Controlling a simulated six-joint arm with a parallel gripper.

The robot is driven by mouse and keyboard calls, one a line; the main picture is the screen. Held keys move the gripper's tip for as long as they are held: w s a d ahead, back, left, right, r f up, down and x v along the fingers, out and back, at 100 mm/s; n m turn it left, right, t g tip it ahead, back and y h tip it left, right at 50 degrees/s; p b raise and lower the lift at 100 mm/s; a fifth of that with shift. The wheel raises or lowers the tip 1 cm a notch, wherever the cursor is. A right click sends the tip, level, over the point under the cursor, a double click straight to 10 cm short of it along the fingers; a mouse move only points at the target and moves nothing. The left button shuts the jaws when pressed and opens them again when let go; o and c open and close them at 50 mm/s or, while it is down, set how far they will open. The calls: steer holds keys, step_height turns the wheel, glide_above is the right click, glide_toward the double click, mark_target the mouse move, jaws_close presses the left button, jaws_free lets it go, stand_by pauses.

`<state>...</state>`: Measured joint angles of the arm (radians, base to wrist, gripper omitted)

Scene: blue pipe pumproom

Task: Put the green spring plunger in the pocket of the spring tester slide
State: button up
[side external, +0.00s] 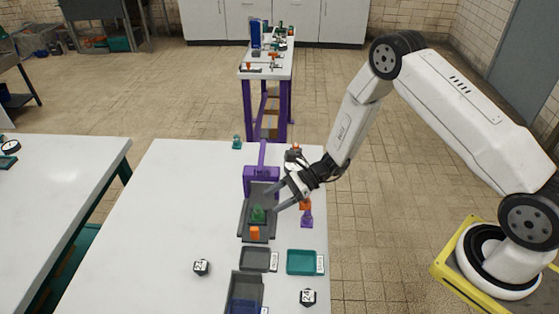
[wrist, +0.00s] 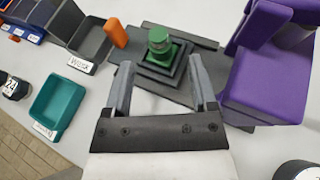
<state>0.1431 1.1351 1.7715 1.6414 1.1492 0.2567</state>
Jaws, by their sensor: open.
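The green spring plunger (side external: 257,213) stands upright on the dark grey slide (side external: 244,222) of the spring tester. In the wrist view the plunger (wrist: 160,48) shows a square green base and a round top, and it sits in a stepped dark block on the slide (wrist: 205,43). The base's underside is hidden, so I cannot tell how deep it sits. My gripper (side external: 277,196) is open and empty, above and beside the plunger. In the wrist view its two fingers (wrist: 162,80) are spread, with the plunger beyond them, apart from both.
The purple tester frame (side external: 261,178) stands behind the slide, close to my gripper's right finger in the wrist view. An orange piece (side external: 255,233) is at the slide's front. A grey tray (side external: 255,260) and a teal tray (side external: 302,262) lie in front.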

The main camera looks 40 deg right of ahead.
steer(key=shift+v, duration=3.1)
steer(key=s+d+r+n+g+h, duration=0.1)
steer(key=s+d+r+n+h, duration=0.3)
steer(key=s+r+n+h, duration=0.8)
steer(key=s+r+n, duration=0.1)
steer(key=s+n, duration=0.2)
steer(key=n, duration=0.6)
steer(key=shift+s+r+n+g+h, duration=0.2)
steer(key=shift+r+n+g+h, duration=0.1)
steer(key=shift+r+h, duration=0.1)
